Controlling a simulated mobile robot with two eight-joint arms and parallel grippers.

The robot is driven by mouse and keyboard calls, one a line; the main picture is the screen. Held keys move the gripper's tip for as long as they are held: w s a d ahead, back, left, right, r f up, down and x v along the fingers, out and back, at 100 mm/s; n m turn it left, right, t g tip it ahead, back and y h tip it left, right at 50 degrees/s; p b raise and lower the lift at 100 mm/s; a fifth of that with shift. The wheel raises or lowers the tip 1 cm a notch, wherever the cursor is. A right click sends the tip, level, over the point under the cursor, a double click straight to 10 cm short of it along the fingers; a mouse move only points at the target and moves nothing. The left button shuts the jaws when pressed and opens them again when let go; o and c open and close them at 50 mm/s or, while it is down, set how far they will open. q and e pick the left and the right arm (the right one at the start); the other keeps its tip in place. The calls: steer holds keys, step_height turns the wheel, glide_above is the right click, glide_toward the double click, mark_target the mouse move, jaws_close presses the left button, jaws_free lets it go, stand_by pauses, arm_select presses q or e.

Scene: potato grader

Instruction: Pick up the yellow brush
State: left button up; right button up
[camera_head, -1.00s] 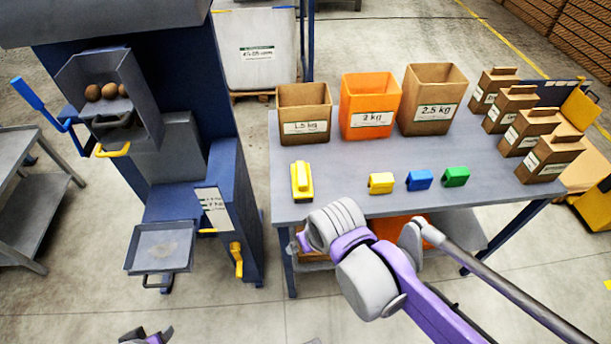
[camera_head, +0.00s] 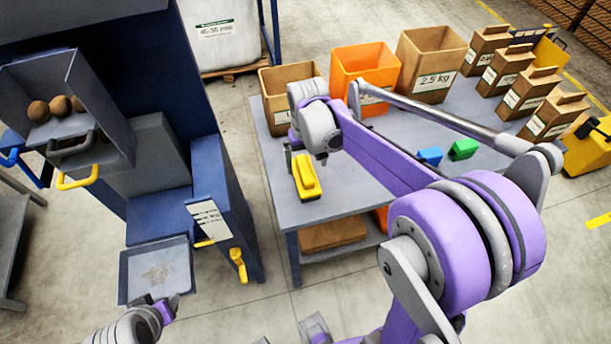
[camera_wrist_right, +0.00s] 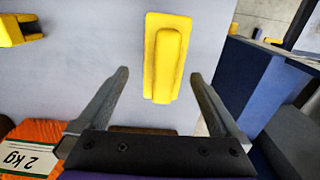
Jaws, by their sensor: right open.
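The yellow brush (camera_head: 306,177) lies on the grey table near its left edge. It also shows in the right wrist view (camera_wrist_right: 166,58), top centre, long axis running up and down the picture. My right gripper (camera_head: 290,157) is beside the brush in the head view, its fingers partly hidden by its own wrist. In the right wrist view my right gripper (camera_wrist_right: 159,76) is open and empty, with the brush ahead of and partly between its fingertips, apparently not touched. My left gripper (camera_head: 167,303) is low at the left, small and unclear.
On the table (camera_head: 345,202) stand a brown box (camera_head: 276,110), an orange box (camera_head: 347,62), a 2.5 kg box (camera_head: 428,60) and several paper bags. Blue (camera_head: 430,155) and green (camera_head: 464,149) items lie right of my arm. The blue grader (camera_head: 225,205) stands left.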

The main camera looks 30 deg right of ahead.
mark_target(305, 168)
steer(key=f, duration=0.6)
steer(key=shift+s+a, duration=0.1)
steer(key=shift+a, duration=0.2)
steer(key=shift+r, duration=0.1)
steer(key=c, duration=1.5)
step_height(305, 168, up, 10)
steer(key=shift+p, duration=0.3)
